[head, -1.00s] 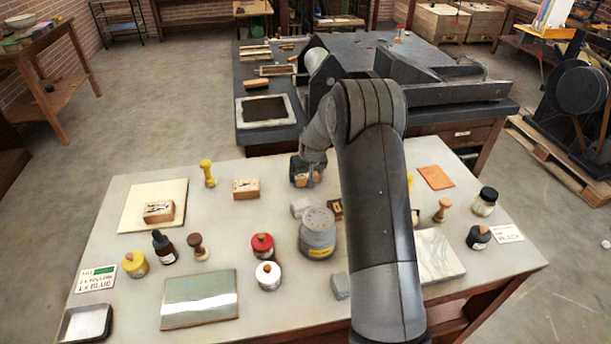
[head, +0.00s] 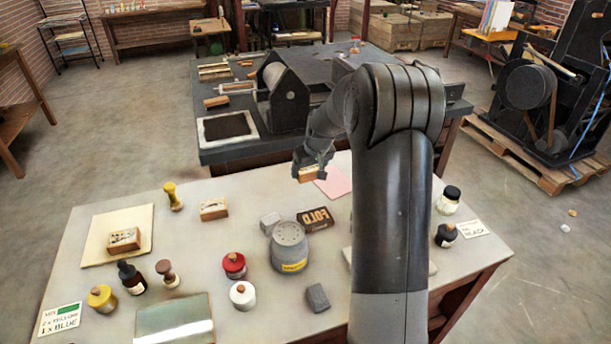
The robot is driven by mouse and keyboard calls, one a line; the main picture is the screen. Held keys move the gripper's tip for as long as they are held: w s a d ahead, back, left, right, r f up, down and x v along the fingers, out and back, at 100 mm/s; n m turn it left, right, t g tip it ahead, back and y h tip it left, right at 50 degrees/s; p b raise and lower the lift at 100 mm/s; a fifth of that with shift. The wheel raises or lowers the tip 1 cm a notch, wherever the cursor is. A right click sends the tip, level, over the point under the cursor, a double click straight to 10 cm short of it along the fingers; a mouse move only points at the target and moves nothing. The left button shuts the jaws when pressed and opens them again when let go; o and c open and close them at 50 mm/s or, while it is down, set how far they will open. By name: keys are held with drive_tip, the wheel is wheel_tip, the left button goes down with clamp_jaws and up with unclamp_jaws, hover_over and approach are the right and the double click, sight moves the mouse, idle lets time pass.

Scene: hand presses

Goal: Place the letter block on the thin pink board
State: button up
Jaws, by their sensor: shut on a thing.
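My gripper (head: 313,167) is shut on a small wooden letter block (head: 308,175) near the back edge of the table. The block's pale wooden side shows below the fingers; its letter face cannot be made out. The thin pink board (head: 337,183) lies flat on the table just right of and below the gripper in the picture. The held block overlaps the board's left corner in the view and appears raised above the table. My arm stands close to the board's right side.
A dark FOLD block (head: 315,217), a grey tin (head: 289,251) and grey blocks (head: 317,298) stand in front of the pink board. Another wooden block (head: 214,209) stands left; one more (head: 124,239) rests on a cream board (head: 103,249). A press (head: 284,97) stands behind.

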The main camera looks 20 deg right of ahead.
drive_tip(key=s+d+m, duration=0.1)
drive_tip(key=s+d, duration=0.1)
drive_tip(key=d, duration=1.7)
hover_over(331, 179)
drive_tip(key=s, duration=0.2)
wheel_tip(331, 179, down, 6)
drive_tip(key=shift+w+f, duration=0.1)
drive_tip(key=shift+w, duration=0.05)
drive_tip(key=shift+f, duration=2)
drive_tip(key=o, duration=1)
drive_tip(key=shift+f, duration=0.15)
drive_tip(key=shift+o, duration=0.2)
